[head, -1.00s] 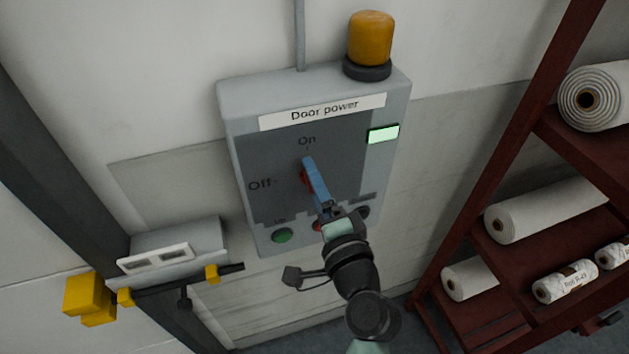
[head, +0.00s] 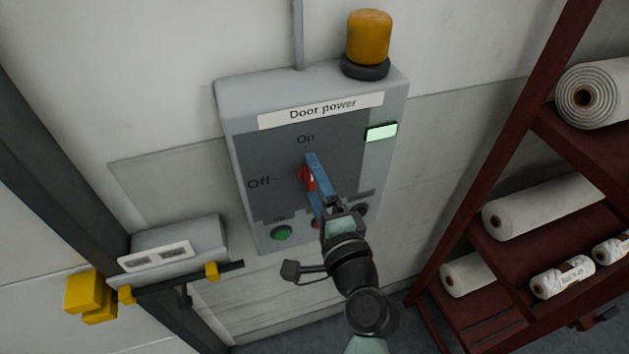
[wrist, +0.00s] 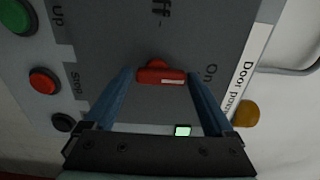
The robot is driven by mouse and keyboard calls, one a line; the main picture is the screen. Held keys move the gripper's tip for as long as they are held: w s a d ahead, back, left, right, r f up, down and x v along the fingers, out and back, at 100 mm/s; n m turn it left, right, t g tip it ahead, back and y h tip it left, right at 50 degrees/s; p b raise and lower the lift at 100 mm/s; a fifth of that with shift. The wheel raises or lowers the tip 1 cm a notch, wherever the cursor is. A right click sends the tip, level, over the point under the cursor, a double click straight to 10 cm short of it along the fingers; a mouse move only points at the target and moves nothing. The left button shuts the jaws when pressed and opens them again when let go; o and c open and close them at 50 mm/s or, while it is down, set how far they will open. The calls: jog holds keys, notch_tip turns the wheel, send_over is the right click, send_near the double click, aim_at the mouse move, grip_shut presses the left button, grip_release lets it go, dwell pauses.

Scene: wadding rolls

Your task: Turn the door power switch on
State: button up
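The grey door power box (head: 238,150) is on the wall, with "On" at the top of its dark panel and "Off" at the left. Its red switch handle (head: 306,179) is partly hidden by my gripper (head: 311,175) in the head view. In the wrist view the red handle (wrist: 160,76) lies with its white-marked end toward "On". My gripper (wrist: 160,80) is open, its blue fingers apart beyond the two ends of the handle, with small gaps showing. The green indicator (head: 381,132) on the box is lit; it also shows in the wrist view (wrist: 182,131).
A green button (head: 282,233) sits low on the box; the red stop button (wrist: 43,81) shows in the wrist view. An amber lamp (head: 368,38) stands on top. A dark red rack (head: 520,130) with white rolls is at the right. A grey-and-yellow fixture (head: 180,250) is at lower left.

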jog(key=shift+o, duration=0.5)
jog(key=shift+s, duration=0.1)
jog(key=b+v, duration=0.4)
jog(key=v, duration=0.8)
jog(key=shift+s+b, duration=0.35)
jog(key=shift+s, duration=0.05)
jog(key=shift+d+r, duration=0.1)
jog(key=shift+d, duration=0.05)
